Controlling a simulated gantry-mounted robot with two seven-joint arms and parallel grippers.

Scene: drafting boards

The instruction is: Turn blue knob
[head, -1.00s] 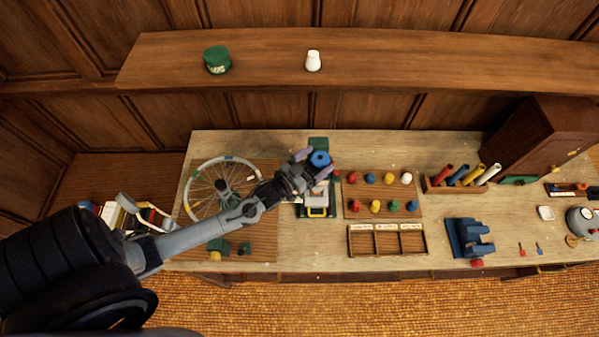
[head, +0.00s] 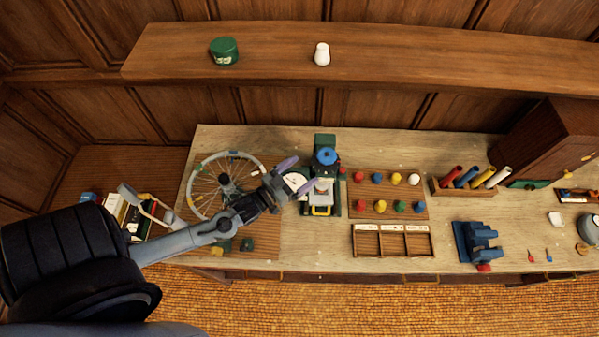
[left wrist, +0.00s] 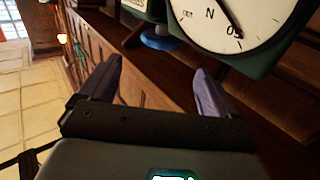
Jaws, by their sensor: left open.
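The blue knob (head: 326,156) sits on top of a small dark green device (head: 325,140) with a white round dial (head: 295,181) on its left side. My left gripper (head: 297,175) has purple fingers. It is open and empty, left of the knob and apart from it, near the dial. In the left wrist view, my open fingers (left wrist: 158,70) have nothing between them. The dial (left wrist: 232,22), with a black pointer, fills the upper right there. A blue round part (left wrist: 159,40), apparently the knob, shows partly below a green body. My right gripper is not in view.
A spoked wheel (head: 227,181) lies left, under my left arm. Right of the device are a board of coloured knobs (head: 354,201) and a divided wooden tray (head: 390,254). A blue fixture (head: 462,245) stands further right. The shelf (head: 420,62) runs behind.

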